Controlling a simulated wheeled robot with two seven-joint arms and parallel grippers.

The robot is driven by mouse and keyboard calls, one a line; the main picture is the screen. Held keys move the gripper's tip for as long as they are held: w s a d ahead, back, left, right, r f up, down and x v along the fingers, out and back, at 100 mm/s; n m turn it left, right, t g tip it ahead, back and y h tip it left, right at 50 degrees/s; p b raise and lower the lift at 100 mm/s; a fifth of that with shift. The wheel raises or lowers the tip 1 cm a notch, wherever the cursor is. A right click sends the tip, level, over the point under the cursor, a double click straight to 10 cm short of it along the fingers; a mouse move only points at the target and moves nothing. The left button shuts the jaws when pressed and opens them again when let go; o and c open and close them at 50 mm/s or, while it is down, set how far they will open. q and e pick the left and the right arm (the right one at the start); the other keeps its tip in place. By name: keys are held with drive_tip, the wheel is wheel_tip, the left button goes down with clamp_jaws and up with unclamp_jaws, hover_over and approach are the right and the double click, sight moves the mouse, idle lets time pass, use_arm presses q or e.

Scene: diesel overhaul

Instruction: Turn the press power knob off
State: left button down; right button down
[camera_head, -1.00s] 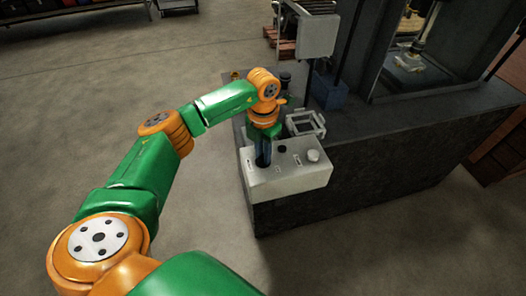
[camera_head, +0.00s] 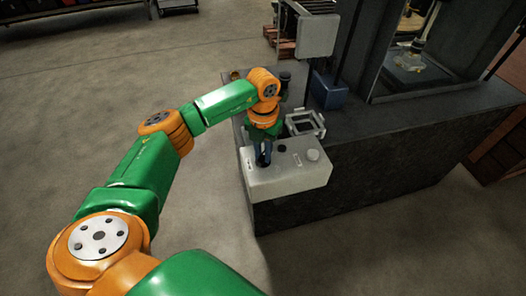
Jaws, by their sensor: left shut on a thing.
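A light grey control box (camera_head: 290,178) sits at the near left corner of the dark press bench. Its top carries a small dark knob (camera_head: 282,149) and a round pale button (camera_head: 313,154). My left gripper (camera_head: 263,160) points down onto the left part of the box top. It is shut on a dark knob there, which the fingers mostly hide. I cannot tell which way this knob is turned. My right gripper is not in view.
A grey square frame (camera_head: 306,121) stands on the bench just behind the box. A blue bin (camera_head: 328,90), a grey panel on a post (camera_head: 318,35) and the dark press housing (camera_head: 372,60) are farther back.

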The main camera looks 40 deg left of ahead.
sight(263, 155)
use_arm(q)
drive_tip(key=c, duration=0.8)
unclamp_jaws()
drive_tip(key=shift+w+r, duration=0.1)
drive_tip(key=shift+r, duration=0.2)
wheel_tip(263, 155, up, 7)
drive_tip(key=shift+f+b, duration=0.2)
drive_tip(key=shift+b, duration=0.65)
